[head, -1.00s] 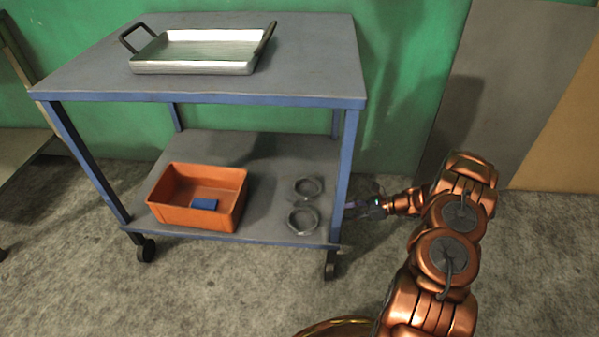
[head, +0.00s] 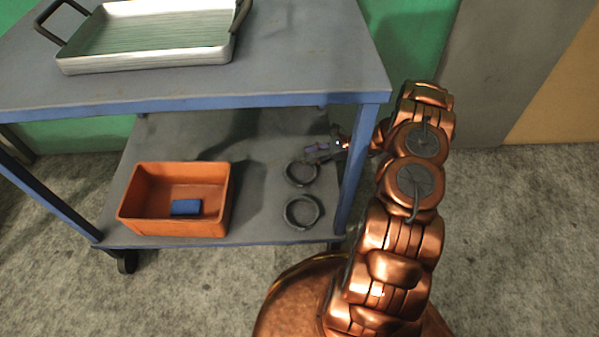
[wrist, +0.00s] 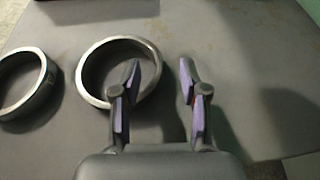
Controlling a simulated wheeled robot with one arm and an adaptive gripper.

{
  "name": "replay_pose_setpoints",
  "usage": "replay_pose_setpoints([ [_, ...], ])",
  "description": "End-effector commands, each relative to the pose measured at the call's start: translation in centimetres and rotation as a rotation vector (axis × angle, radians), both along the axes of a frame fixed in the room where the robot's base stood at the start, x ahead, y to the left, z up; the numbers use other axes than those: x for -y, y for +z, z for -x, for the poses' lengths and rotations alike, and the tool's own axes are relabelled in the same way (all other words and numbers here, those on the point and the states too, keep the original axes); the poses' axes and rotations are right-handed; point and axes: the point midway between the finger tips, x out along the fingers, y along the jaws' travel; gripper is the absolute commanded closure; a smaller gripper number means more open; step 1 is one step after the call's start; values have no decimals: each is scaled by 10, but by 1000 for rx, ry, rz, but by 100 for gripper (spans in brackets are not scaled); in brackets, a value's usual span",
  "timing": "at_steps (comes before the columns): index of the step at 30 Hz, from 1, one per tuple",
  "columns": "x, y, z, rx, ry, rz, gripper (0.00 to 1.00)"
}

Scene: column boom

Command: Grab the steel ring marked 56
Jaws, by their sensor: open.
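Two grey steel rings lie on the trolley's lower shelf: a far ring (head: 300,184) and a near ring (head: 303,227). In the wrist view, the far ring (wrist: 88,94) is ahead and left of centre, and the near ring (wrist: 47,76) is at the left edge. I cannot read a number on either. My gripper (head: 312,152) is open and empty, reaching in from the right by the far ring. In the wrist view, my gripper (wrist: 160,68) has its left fingertip over the far ring's opening and the right one outside it. I cannot tell the height gap.
An orange bin (head: 180,228) with a blue block (head: 186,207) in it stands left of the rings. The trolley's top shelf (head: 290,60) overhangs, carrying a metal tray (head: 150,58). A blue trolley leg (head: 352,190) stands just right of the rings, close to my arm.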

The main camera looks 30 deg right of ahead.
Motion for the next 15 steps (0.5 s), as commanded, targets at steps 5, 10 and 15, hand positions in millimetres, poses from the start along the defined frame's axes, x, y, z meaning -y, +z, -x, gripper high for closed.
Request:
replay_pose_setpoints([
  [5, -19, -21, -2, -5, 1, -1, 56],
  [10, -34, -26, -10, -3, 2, 1, 56],
  [15, -37, -26, -13, -2, 3, 1, 56],
])
